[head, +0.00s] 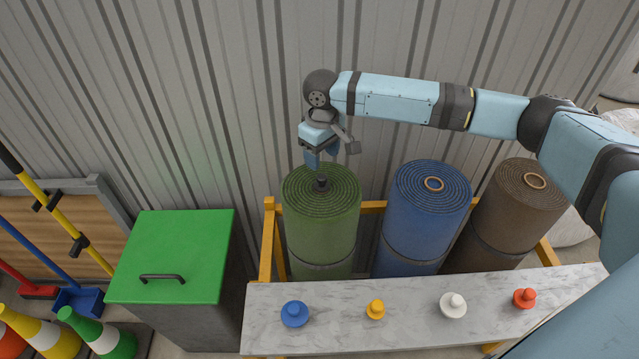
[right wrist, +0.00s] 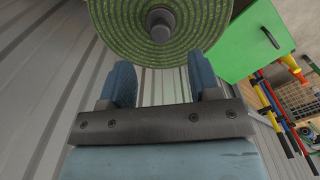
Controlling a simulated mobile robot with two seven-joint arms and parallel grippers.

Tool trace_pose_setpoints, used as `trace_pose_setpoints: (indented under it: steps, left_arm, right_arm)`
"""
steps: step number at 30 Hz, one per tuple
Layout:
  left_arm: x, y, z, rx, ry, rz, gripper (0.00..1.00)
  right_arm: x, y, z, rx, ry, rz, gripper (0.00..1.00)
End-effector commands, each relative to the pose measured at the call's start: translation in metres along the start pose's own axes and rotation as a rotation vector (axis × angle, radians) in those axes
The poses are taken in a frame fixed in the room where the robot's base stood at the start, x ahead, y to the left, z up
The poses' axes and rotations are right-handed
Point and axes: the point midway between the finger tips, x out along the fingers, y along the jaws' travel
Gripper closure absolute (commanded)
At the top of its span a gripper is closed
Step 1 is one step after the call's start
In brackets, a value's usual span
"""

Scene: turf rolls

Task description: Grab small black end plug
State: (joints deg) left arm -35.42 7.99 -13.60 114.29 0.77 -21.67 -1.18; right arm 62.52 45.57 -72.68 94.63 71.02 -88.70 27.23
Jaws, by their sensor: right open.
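The small black end plug (head: 321,184) sits in the centre of the top of the green turf roll (head: 322,225), which stands upright at the left of the rack. In the right wrist view the plug (right wrist: 160,25) shows as a dark round knob in the middle of the green spiral (right wrist: 120,30). My right gripper (head: 318,163) is open and empty, just above and behind the plug in the head view. In the right wrist view its two blue fingers (right wrist: 163,85) are apart, with the plug beyond them and not between them. My left gripper is not in view.
A blue roll (head: 425,215) and a brown roll (head: 510,210) stand to the right in the yellow rack (head: 268,240). The marble shelf (head: 340,328) in front holds blue, yellow, white and red plugs. A green-lidded bin (head: 180,245) is at left, and the corrugated wall is close behind.

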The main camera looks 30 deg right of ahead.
Motion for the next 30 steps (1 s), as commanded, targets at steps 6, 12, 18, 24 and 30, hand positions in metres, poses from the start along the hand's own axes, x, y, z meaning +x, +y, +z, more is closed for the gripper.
trace_pose_setpoints:
  steps: [6, 12, 18, 24, 30]
  left_arm:
    - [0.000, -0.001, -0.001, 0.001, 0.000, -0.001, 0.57]
    - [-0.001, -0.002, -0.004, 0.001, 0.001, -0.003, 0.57]
    - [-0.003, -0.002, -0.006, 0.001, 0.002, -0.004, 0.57]
    - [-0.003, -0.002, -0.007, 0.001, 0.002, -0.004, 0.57]
    - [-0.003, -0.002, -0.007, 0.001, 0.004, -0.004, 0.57]
  right_arm:
    - [0.023, 0.000, 0.000, -0.001, 0.001, 0.001, 0.43]
    - [0.043, 0.000, 0.002, -0.001, -0.001, 0.001, 0.43]
    - [0.071, -0.001, 0.003, -0.001, 0.000, 0.000, 0.43]
    - [0.077, -0.001, 0.002, -0.002, 0.002, 0.000, 0.43]
    - [0.077, -0.001, 0.003, -0.002, 0.002, 0.000, 0.64]
